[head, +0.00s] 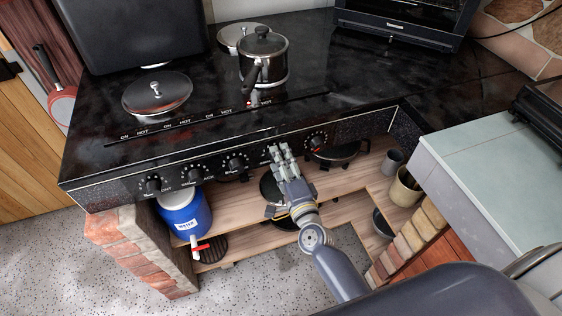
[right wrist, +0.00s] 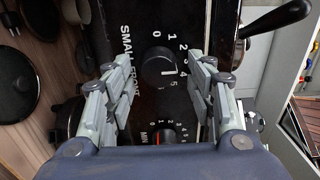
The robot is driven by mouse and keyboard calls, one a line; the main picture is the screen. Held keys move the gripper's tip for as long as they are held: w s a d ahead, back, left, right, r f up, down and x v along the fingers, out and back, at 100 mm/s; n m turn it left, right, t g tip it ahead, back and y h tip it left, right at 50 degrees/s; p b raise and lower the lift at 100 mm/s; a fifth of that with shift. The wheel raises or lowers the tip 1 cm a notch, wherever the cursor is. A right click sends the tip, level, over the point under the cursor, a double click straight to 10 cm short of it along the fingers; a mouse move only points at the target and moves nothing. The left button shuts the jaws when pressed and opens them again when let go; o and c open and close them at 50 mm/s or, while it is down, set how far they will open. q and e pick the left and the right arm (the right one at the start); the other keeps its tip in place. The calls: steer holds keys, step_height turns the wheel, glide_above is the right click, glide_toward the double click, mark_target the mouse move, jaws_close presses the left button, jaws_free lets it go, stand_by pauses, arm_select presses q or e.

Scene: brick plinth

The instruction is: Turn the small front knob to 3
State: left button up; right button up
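The small front knob (right wrist: 160,68) is black and round, on the black stove panel beside the printed words SMALL FRONT. A pale mark on it points right in the right wrist view, toward the higher numbers; I cannot read the exact setting. My right gripper (right wrist: 165,75) is open, with its fingers on both sides of the knob and a visible gap to each side. In the head view my right gripper (head: 281,152) is at the stove's front panel and hides this knob. My left gripper is not in view.
A second knob (right wrist: 163,135) with a red mark sits beside the small front knob; it also shows in the head view (head: 316,142). More knobs (head: 235,163) line the panel. A pot (head: 263,60) stands on the stove top. Pans are on the shelf below.

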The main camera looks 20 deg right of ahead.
steer(key=s, duration=1.2)
steer(key=shift+d, duration=0.15)
stand_by(0.3)
steer(key=s+f+n+g+y, duration=0.1)
steer(key=s+f+n+g, duration=0.25)
steer(key=f, duration=0.75)
steer(key=s+f+n+g, duration=0.2)
steer(key=s+f+n, duration=0.2)
steer(key=f, duration=0.6)
steer(key=s+f+n+g+y, duration=0.1)
steer(key=s+f+n+g, duration=0.25)
steer(key=f, duration=0.75)
steer(key=s+d+f+n+g+h, duration=0.1)
steer(key=s+d+f+n+g, duration=0.1)
steer(key=s+f, duration=0.3)
steer(key=s+d+f+n+g, duration=0.2)
steer(key=s+f+n+g, duration=0.1)
steer(key=s, duration=0.8)
steer(key=s+d+f+n+g+h, duration=0.1)
steer(key=s+d+f+n+g, duration=0.1)
steer(key=s+f, duration=0.6)
steer(key=shift+s+d+n+g+h, duration=0.3)
steer(key=shift+n+g, duration=0.2)
steer(key=shift+n, duration=0.5)
